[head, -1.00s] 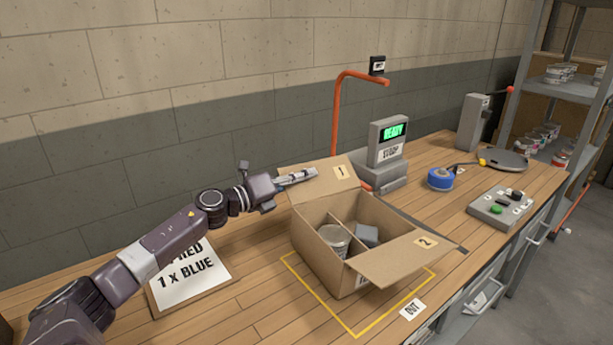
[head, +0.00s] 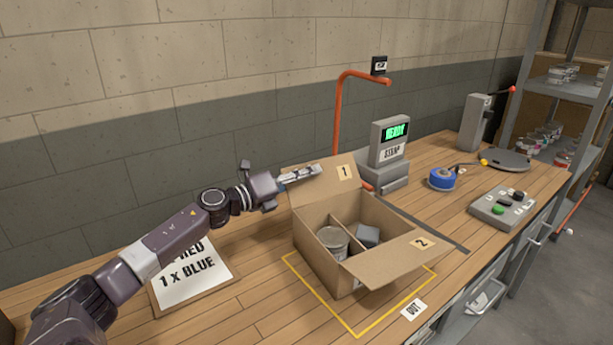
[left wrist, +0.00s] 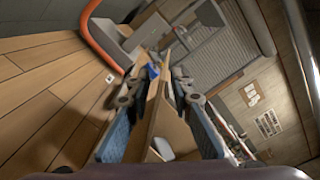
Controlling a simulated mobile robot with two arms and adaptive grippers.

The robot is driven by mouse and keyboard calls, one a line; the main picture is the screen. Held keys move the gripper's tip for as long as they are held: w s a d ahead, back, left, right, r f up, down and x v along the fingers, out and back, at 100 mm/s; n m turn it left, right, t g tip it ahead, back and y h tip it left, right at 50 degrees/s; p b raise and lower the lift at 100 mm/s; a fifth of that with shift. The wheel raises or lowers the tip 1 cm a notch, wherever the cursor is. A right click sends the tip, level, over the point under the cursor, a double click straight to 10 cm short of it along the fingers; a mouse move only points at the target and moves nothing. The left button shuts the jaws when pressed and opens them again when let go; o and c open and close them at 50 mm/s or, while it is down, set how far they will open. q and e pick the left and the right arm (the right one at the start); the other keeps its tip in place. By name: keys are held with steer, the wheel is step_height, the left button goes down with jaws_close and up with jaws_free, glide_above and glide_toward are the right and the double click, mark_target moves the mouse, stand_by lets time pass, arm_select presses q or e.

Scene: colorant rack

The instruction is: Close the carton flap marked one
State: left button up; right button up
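The open carton (head: 318,262) stands on the bench inside a yellow outline. Its flap marked one (head: 330,188) stands up at the back, leaning away from the opening. Flap two (head: 390,265) hangs outward at the front right. Inside, a divider separates a grey can (head: 332,240) from a small grey block (head: 367,236). My left gripper (head: 314,172) is at the upper left part of flap one, its fingers overlapping it. In the left wrist view its fingers are apart, with a cardboard edge (left wrist: 153,112) between them; contact is unclear. My right gripper is out of view.
Blue tape (head: 441,178) and a button panel (head: 503,208) are to the right. An order sheet (head: 195,275) lies under my left arm. The bench front left is clear.

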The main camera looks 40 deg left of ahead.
arm_select(q)
steer(key=shift+s+a+f, duration=0.15)
steer(key=shift+s, duration=0.4)
steer(key=v, duration=1.1)
steer(key=shift+w, duration=0.1)
